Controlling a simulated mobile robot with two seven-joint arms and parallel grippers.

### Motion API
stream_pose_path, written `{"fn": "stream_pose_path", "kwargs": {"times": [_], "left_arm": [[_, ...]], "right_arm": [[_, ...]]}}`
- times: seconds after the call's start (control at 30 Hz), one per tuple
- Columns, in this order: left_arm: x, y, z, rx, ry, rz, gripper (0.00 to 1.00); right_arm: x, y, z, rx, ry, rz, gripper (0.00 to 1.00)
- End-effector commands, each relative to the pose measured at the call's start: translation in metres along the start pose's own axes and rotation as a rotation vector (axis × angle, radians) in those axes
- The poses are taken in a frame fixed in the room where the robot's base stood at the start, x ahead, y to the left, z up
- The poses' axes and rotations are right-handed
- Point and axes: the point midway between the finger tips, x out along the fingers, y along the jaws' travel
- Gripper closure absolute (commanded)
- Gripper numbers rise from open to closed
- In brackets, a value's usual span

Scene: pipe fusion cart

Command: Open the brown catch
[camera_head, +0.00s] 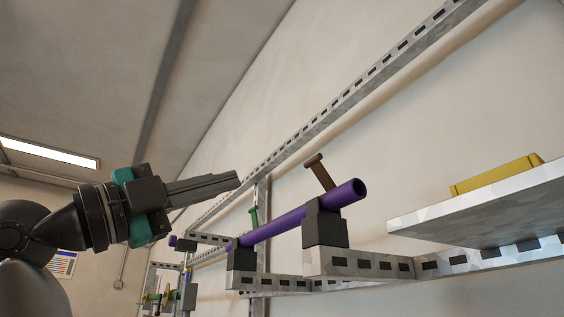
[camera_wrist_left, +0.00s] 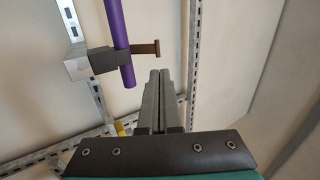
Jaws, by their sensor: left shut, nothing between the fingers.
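The brown catch (camera_head: 320,173) is a T-shaped lever. It sticks up at a tilt from a dark clamp block (camera_head: 325,228) around the near end of a purple pipe (camera_head: 300,214). In the left wrist view the brown catch (camera_wrist_left: 146,48) juts out sideways beside the purple pipe (camera_wrist_left: 118,32). My left gripper (camera_head: 237,179) is shut and empty, its fingers pointing toward the catch from the left in the head view. In the left wrist view my fingertips (camera_wrist_left: 160,76) are just below the catch in the picture, and I see no contact. My right gripper is not in view.
A green catch (camera_head: 253,217) stands farther back along the pipe. Slotted metal brackets (camera_head: 370,265) carry the clamps. A grey shelf (camera_head: 480,205) with a yellow object (camera_head: 497,174) is at the right. A slotted rail (camera_head: 350,95) runs along the wall behind.

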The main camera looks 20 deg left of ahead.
Motion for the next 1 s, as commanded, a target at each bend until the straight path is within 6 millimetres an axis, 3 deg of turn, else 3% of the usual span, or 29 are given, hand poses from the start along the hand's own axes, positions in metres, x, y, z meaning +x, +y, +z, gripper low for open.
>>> {"fn": "stream_pose_path", "kwargs": {"times": [0.27,0.7,1.0], "left_arm": [[0.026,0.003,-0.007,0.015,0.022,0.018,1.00],[0.111,0.002,-0.008,0.013,0.020,0.016,1.00],[0.139,0.005,-0.007,0.016,0.017,0.015,1.00]], "right_arm": [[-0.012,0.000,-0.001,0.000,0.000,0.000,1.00],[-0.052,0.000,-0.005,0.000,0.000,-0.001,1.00],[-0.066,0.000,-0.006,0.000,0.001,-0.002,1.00]]}}
